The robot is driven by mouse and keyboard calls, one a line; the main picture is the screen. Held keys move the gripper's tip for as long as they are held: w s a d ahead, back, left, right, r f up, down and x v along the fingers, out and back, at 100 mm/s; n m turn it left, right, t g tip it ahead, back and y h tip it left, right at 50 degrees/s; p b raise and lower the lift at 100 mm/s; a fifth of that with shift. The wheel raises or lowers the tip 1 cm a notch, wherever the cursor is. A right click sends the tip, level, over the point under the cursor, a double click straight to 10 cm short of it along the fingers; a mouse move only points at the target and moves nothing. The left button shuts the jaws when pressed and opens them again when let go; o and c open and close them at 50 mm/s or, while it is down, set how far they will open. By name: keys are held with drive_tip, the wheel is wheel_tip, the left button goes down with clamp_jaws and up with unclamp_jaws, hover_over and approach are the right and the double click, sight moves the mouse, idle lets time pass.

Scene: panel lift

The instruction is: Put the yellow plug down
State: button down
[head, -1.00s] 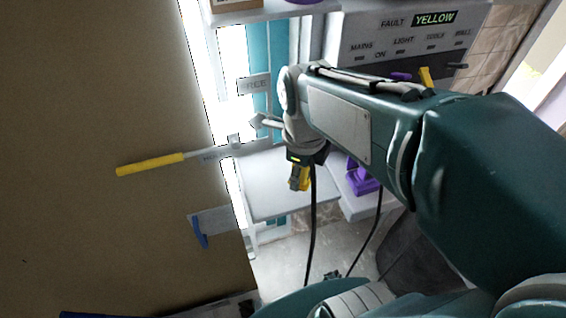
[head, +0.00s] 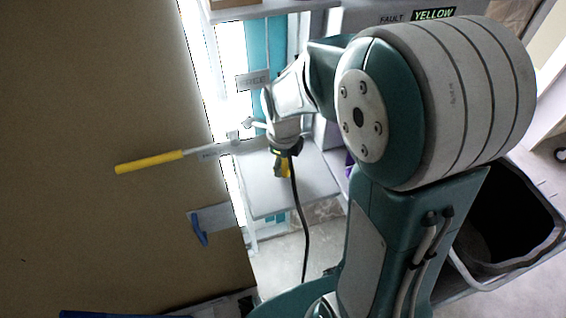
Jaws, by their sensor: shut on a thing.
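The yellow plug (head: 281,166) is at the end of my gripper (head: 285,152), which is shut on it. The plug hangs below the wrist, in front of the pale grey shelf (head: 308,188). I cannot tell how high it is above the shelf, and it looks apart from it. A black cable (head: 303,225) runs down from beside the plug past the shelf's front edge. The fingertips are small and partly hidden by the wrist.
A lever with a yellow handle (head: 150,161) and a blue handle (head: 199,229) stick out at left by the brown panel (head: 90,100). A dark bin (head: 548,207) stands at right.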

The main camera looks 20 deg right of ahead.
drive_tip(key=shift+a+f, duration=0.1)
drive_tip(key=shift+f, duration=0.2)
drive_tip(key=shift+f, duration=0.15)
drive_tip(key=shift+c, duration=0.5)
unclamp_jaws()
